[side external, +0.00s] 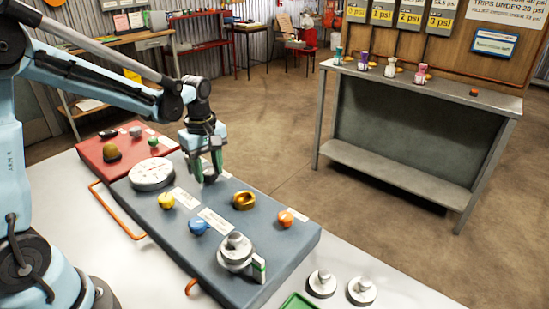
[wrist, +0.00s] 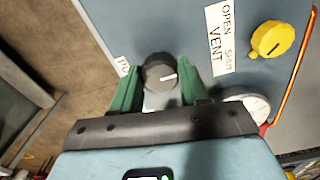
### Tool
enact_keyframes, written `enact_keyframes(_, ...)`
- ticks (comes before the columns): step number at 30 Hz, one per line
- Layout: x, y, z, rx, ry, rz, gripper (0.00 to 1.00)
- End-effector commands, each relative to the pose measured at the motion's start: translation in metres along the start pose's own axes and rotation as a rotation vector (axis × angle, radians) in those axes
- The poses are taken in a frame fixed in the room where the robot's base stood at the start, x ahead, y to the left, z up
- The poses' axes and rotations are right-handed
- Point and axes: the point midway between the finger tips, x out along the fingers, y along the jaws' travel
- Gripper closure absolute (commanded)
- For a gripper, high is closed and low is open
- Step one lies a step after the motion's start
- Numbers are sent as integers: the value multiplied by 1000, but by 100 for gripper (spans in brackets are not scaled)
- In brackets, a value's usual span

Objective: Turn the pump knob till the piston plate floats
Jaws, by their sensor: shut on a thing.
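My gripper (side external: 207,172) points down at the far edge of the blue-grey panel (side external: 163,222). In the wrist view its green fingers (wrist: 160,85) are shut on a dark round knob (wrist: 159,72) with a white pointer mark, taken as the pump knob; its label (wrist: 123,66) is partly hidden. The fingers hide this knob in the side view. The metal piston unit (side external: 236,252) with a stacked round top stands at the panel's near end, beside a small upright scale (side external: 259,268) with a green band. I cannot tell whether its plate floats.
A round gauge (side external: 152,176), a yellow vent knob (side external: 166,200), a blue knob (side external: 199,227), a brass ring (side external: 244,200) and an orange knob (side external: 286,218) sit on the panel. Two loose weights (side external: 321,284) (side external: 362,291) lie on the white table. A red panel (side external: 118,150) lies behind.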

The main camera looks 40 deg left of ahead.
Motion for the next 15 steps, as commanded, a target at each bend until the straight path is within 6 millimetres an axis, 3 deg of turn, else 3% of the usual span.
enact_keyframes(8, 0, 0, 0, 75, -1, 0, 86)
enact_keyframes(15, 0, 0, 0, 251, -1, 0, 86)
